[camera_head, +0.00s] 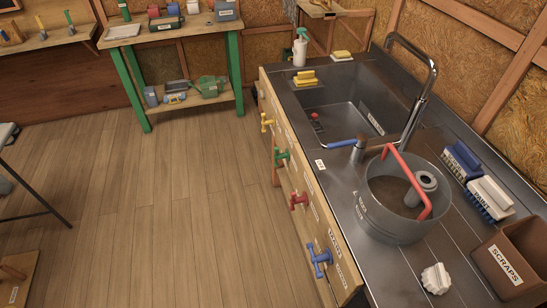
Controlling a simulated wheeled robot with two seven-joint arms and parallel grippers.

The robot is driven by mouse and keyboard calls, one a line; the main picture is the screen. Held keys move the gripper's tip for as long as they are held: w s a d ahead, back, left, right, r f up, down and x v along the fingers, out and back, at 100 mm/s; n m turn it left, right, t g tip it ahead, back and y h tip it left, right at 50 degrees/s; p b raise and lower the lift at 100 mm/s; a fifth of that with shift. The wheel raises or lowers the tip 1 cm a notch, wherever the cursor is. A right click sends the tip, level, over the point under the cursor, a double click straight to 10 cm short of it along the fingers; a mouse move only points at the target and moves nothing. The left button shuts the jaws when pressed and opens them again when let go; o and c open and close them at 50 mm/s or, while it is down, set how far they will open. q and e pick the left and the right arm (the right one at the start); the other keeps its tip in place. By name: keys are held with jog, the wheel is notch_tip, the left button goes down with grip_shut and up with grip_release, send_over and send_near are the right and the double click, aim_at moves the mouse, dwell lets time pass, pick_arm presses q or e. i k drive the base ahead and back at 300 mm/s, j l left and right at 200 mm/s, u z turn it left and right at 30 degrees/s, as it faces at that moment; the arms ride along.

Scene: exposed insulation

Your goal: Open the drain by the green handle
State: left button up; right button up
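The green handle (281,156) is on the wooden front of the sink cabinet (289,145), between a yellow handle (267,122) and a red handle (298,200). A blue handle (318,258) is nearest on the same front. The metal sink basin (345,112) is set in the counter. A small red and dark piece (316,121) lies in it, too small to make out. Whether the drain is open or shut is not clear. Neither of my grippers is in view.
A metal bucket (392,218) with a red handle stands on the counter near the tap (420,90). Brushes (490,197) and a brown scraps box (516,258) are at right. A green-legged bench (137,88) stands behind. The wooden floor (170,210) before the cabinet is clear.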

aim_at(276, 156)
jog(key=i+j+z, duration=0.1)
jog(key=z, duration=0.3)
jog(key=j+z, duration=0.1)
jog(key=z, duration=0.3)
jog(key=i+j+z, duration=0.1)
jog(key=z, duration=0.3)
jog(key=j+z, duration=0.2)
jog(key=z, duration=0.2)
